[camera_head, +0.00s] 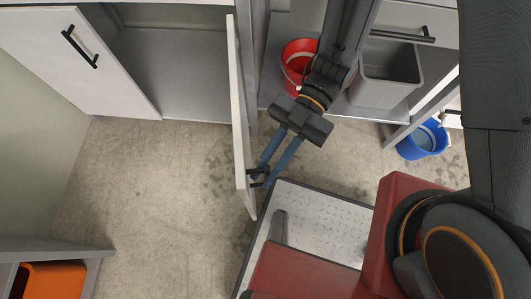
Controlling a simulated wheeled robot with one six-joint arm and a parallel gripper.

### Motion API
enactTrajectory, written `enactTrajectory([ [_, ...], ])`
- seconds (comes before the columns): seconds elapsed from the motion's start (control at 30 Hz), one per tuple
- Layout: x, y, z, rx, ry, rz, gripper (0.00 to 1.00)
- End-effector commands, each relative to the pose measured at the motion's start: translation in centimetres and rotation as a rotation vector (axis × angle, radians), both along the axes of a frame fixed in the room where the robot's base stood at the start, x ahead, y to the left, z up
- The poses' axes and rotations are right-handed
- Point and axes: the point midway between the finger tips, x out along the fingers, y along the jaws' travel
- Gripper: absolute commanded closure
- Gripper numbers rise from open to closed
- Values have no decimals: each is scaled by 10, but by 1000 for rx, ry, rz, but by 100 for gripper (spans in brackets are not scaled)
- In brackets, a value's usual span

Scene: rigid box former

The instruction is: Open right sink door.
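The right sink door (239,110) is a pale panel swung well out from the cabinet, seen nearly edge-on. Its dark handle (256,184) is on the right-hand face near the free end. My gripper (264,177) reaches down to this handle with two bluish fingers. The fingertips are at the handle, with a narrow gap between the fingers. Whether they clamp the handle is hidden by overlap. The left sink door (62,50), white with a black bar handle (80,46), also stands swung out. The cabinet interior (185,75) between the doors looks empty.
A red bucket (296,60) and a grey bin (385,80) stand on the shelf to the right. A blue bucket (424,140) is on the floor. An orange box (55,281) is at lower left. The concrete floor (150,200) left of the right door is clear.

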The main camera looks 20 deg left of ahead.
Motion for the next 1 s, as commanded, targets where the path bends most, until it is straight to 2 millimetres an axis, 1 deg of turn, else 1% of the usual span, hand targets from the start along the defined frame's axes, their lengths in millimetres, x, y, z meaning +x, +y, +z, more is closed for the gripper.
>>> enactTrajectory([
  [0.03, -10, 6, 76, 83, 266, -18, 82],
  [0.1, -10, 6, 76, 83, 266, -18, 82],
  [0.27, -10, 6, 76, 83, 266, -19, 82],
  [0.3, -2, -1, 6, 2, 1, 1, 82],
  [0.47, 4, 0, 5, 1, 1, -1, 82],
  [1.0, 41, 0, 1, 1, -7, -3, 82],
])
